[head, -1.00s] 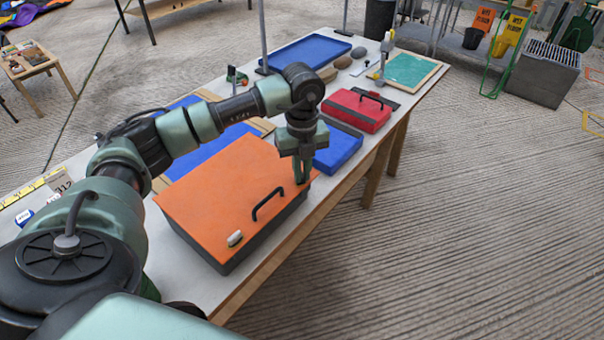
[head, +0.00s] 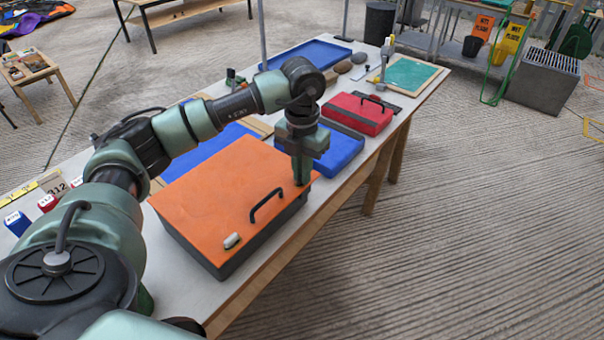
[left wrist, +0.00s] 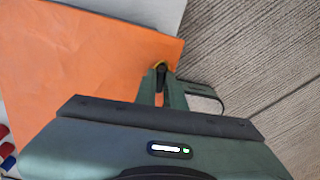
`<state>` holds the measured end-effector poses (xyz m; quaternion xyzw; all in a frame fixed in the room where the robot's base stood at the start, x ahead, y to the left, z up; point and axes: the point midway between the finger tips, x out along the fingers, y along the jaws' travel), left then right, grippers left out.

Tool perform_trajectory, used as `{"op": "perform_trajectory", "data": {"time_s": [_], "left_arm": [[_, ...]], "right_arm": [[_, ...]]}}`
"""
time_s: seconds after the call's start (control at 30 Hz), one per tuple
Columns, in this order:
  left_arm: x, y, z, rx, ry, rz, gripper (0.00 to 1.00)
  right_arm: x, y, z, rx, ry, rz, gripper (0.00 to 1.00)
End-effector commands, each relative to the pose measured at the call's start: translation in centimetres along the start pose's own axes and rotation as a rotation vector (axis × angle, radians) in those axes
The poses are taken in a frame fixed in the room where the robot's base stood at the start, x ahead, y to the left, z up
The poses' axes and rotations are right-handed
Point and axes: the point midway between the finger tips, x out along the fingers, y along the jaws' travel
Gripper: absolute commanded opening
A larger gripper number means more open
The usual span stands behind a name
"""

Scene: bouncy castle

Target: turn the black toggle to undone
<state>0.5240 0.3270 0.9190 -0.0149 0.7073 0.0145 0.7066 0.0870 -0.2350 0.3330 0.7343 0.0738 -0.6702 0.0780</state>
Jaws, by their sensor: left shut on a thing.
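A dark box with an orange lid (head: 215,195) lies on the long table. A black handle (head: 266,206) stands near its right edge. My left gripper (head: 301,182) points down at the lid's far right corner. In the head view the fingers hide the toggle. A white toggle-like piece (head: 231,240) sits at the lid's near corner. My right gripper is not in view.
A blue box (head: 338,150) and a red case (head: 357,113) stand just beyond the orange box. A blue tray (head: 305,53) and a green board (head: 410,74) lie at the far end. The floor right of the table is clear.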

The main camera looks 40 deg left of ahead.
Motion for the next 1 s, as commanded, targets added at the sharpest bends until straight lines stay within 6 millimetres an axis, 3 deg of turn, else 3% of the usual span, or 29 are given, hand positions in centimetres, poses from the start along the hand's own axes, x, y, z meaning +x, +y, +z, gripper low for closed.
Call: {"op": "perform_trajectory", "data": {"time_s": [0.3,0.83,0.9,0.93,1.0], "left_arm": [[-0.10,0.06,0.06,0.114,-0.003,0.000,0.00],[-0.15,0.05,0.07,0.137,-0.003,0.001,0.00],[-0.14,0.05,0.07,0.136,-0.003,0.001,0.27],[-0.14,0.05,0.06,0.136,-0.003,0.001,0.32],[-0.11,0.05,0.05,0.136,-0.002,0.001,0.32]], "right_arm": [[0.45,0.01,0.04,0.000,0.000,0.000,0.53],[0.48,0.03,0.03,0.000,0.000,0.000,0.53],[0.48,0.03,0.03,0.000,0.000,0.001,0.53],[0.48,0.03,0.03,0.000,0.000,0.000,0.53],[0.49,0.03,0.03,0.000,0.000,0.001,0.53]]}}
